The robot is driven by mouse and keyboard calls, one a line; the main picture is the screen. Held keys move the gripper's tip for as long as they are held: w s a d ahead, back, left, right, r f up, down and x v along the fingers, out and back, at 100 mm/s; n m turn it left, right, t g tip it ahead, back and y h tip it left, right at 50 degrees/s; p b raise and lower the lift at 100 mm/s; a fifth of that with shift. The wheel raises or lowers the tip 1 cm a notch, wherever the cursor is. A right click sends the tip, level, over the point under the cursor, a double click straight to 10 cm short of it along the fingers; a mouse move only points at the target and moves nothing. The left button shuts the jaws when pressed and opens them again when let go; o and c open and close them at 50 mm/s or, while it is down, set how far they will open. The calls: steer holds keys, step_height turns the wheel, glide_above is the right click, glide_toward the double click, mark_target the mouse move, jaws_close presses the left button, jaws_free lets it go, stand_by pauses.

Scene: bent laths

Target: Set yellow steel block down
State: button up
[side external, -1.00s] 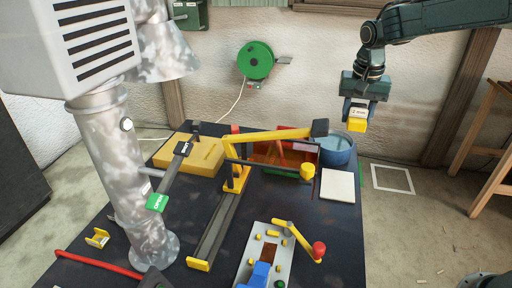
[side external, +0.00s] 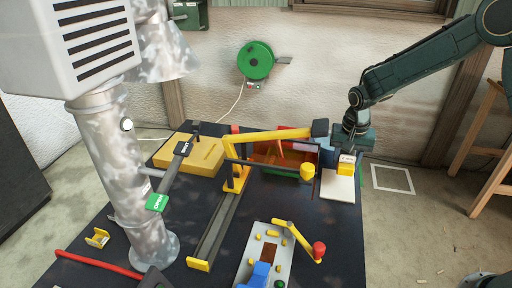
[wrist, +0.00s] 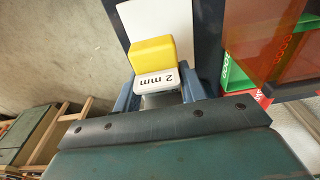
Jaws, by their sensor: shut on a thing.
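The yellow steel block (side external: 345,169), with a white label reading "2 mm" (wrist: 157,82), is held in my gripper (side external: 347,155). In the wrist view the yellow block (wrist: 153,55) sticks out ahead of the blue fingers, which close on its labelled end. In the side view it is over the back right part of a white square pad (side external: 336,187) on the dark table. The pad also shows beyond the block in the wrist view (wrist: 165,18). I cannot tell whether the block touches the pad.
An orange see-through screen (side external: 270,152) and coloured bins stand left of the pad. A yellow lever arm (side external: 270,136) with a dark end reaches close to my gripper. A white outlined square (side external: 392,178) lies on the floor to the right. The table in front of the pad is clear.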

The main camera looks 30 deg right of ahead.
mark_target(340, 183)
steer(key=shift+f, duration=0.75)
steer(key=shift+f, duration=0.1)
steer(key=shift+f, duration=2)
steer(key=shift+f, duration=0.15)
steer(key=o, duration=1.2)
steer(key=shift+c, duration=0.2)
steer(key=r, duration=0.7)
steer(key=s+a+r, duration=0.1)
steer(key=r, duration=0.3)
steer(key=shift+r, duration=0.6)
